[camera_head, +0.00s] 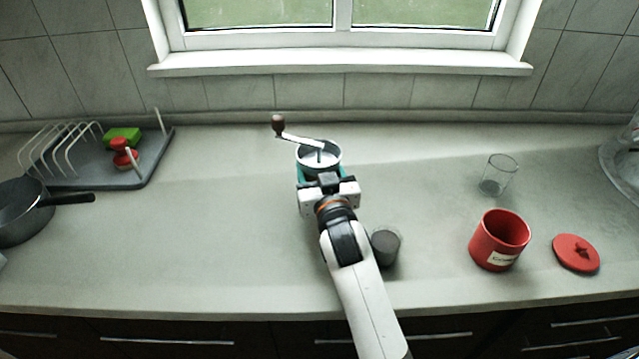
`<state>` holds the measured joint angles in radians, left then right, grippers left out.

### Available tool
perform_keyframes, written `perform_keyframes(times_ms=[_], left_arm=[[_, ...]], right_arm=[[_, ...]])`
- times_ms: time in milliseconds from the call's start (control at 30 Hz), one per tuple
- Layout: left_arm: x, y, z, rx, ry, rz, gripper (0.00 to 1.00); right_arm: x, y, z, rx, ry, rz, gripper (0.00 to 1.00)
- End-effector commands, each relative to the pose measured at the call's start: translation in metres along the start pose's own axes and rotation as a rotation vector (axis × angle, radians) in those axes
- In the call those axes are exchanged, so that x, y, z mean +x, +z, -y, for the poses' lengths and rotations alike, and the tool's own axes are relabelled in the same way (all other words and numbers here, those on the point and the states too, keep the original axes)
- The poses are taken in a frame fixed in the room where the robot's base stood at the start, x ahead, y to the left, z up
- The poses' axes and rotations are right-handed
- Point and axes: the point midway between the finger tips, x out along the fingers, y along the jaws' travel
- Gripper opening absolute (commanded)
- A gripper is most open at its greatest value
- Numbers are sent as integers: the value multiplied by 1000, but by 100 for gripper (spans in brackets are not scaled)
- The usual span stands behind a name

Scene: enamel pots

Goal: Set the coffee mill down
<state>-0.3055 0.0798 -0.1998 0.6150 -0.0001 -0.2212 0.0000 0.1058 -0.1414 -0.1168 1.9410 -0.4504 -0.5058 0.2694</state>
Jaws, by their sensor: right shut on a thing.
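The coffee mill (319,156) has a round metal top, a crank with a dark knob and a teal body. It is upright at the middle of the counter, toward the back. My right gripper (327,180) is shut on it from the front and hides most of its body. I cannot tell whether the mill's base touches the counter. My left gripper is not in view.
A glass with dark contents (386,246) stands close to my right arm. An open red canister (499,240), its red lid (576,252) and an empty glass (497,175) are at right. A dish rack (150,170) and a pan (22,212) are at left. The counter left of the mill is clear.

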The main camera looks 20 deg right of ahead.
Motion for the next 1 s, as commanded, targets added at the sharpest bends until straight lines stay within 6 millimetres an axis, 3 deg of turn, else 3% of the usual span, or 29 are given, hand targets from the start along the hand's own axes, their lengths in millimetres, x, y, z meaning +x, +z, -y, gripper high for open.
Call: perform_keyframes(times_ms=[233, 667, 700, 800, 1000], left_arm=[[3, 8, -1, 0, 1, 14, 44], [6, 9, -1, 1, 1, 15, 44], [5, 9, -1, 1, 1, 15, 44], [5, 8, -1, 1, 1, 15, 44], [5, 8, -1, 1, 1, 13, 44]], right_arm=[[0, -31, 0, 0, 0, 1, 23], [0, -37, 0, 1, 0, 4, 23], [0, -38, 0, 0, 0, -1, 68], [0, -38, 0, 0, 0, -1, 83], [0, -37, 0, 0, 0, -1, 83]])
